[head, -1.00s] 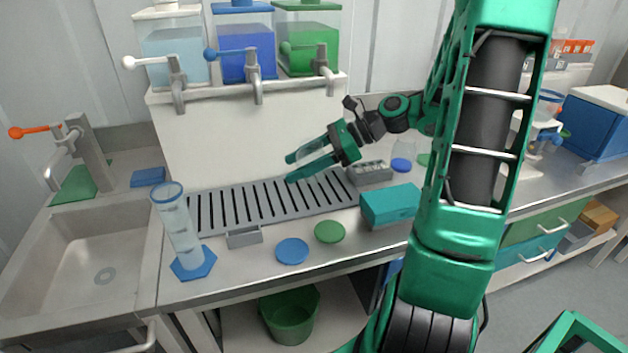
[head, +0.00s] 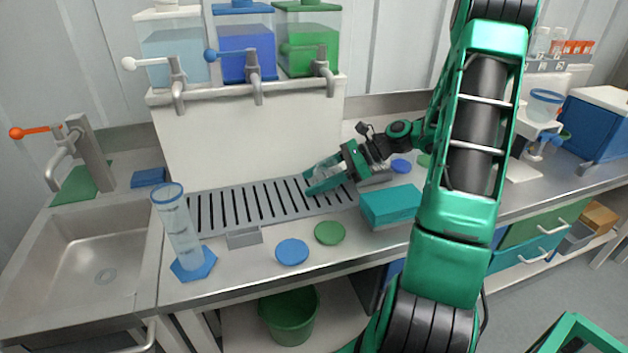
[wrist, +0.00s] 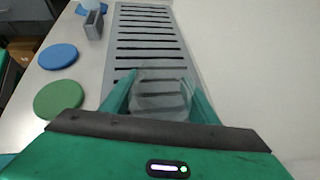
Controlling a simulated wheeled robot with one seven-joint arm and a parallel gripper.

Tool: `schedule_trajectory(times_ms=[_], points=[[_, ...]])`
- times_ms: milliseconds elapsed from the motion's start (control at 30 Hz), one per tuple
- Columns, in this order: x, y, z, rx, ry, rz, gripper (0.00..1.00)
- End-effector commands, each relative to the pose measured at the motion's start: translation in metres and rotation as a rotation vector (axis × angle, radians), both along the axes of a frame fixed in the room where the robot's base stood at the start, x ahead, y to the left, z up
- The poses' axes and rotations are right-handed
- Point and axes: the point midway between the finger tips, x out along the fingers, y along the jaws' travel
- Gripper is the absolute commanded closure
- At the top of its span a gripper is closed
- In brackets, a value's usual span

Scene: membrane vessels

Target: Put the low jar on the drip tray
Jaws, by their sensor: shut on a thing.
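My gripper (head: 318,178) is shut on a clear, see-through low jar (wrist: 162,92), with one green finger on each side of it. In the head view the jar is hard to make out between the fingers. The grey slotted drip tray (head: 240,208) lies along the foot of the white dispenser stand. My gripper and the jar are over the right end of the tray. The tray's dark slots show through and beyond the jar in the wrist view (wrist: 150,35). I cannot tell whether the jar touches the tray.
A blue disc (head: 292,252) and a green disc (head: 330,232) lie in front of the tray. A teal box (head: 392,205) stands right of them. A tall clear cylinder (head: 178,230) stands at the left near the sink (head: 85,260). Dispenser taps (head: 255,88) overhang the tray.

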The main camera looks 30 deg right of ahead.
Motion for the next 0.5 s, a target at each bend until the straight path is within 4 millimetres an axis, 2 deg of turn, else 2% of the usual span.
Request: schedule_trajectory(times_ms=[233, 267, 333, 500], points=[[0.0000, 0.0000, -0.0019, 0.000, 0.001, 0.000, 0.74], [0.0001, -0.0001, -0.0024, 0.000, 0.001, 0.000, 0.43], [0.0000, -0.0002, -0.0020, 0.000, 0.000, -0.001, 0.27], [0.0000, -0.0002, -0.0019, 0.000, 0.000, -0.001, 0.27]])
